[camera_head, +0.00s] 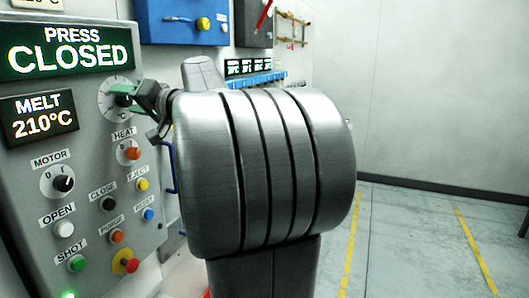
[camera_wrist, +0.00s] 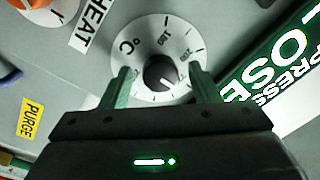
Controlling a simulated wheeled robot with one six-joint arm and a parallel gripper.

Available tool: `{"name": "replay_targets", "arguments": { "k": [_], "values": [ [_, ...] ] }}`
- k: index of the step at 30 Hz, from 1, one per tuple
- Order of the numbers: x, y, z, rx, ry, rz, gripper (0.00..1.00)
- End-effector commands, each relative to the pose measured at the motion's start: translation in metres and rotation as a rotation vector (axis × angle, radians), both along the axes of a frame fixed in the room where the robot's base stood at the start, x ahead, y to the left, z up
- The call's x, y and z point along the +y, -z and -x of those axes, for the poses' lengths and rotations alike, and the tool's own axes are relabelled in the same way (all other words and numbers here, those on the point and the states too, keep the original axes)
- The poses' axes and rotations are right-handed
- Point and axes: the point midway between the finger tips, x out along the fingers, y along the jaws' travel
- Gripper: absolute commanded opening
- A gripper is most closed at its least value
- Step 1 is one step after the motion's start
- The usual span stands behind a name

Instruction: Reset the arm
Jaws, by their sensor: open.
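My gripper (camera_head: 128,97) is at the temperature dial (camera_head: 112,84) on the grey control panel (camera_head: 25,195), at the left of the head view. In the wrist view my gripper (camera_wrist: 159,76) is open, with its two green fingers apart on either side of the dial's dark knob (camera_wrist: 160,72). No contact with the knob can be made out. The white dial face carries a °C mark and numbers. My arm's large metal links fill the middle of the head view and hide what is behind them.
The panel has a PRESS CLOSED display (camera_head: 68,50), a MELT 210°C display (camera_head: 38,117), a HEAT knob (camera_head: 131,153), a MOTOR knob (camera_head: 62,182), several coloured buttons and a red emergency button (camera_head: 129,262). A blue box (camera_head: 180,25) hangs behind. The floor at right is clear, with yellow lines.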

Motion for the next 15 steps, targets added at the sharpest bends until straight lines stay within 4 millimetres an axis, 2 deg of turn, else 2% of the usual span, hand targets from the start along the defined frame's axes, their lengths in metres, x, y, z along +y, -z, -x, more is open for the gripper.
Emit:
{"name": "replay_targets", "arguments": {
  "k": [15],
  "values": [
    [-0.0002,-0.0031,-0.0003,-0.364,0.001,0.152,0.56]
  ]
}}
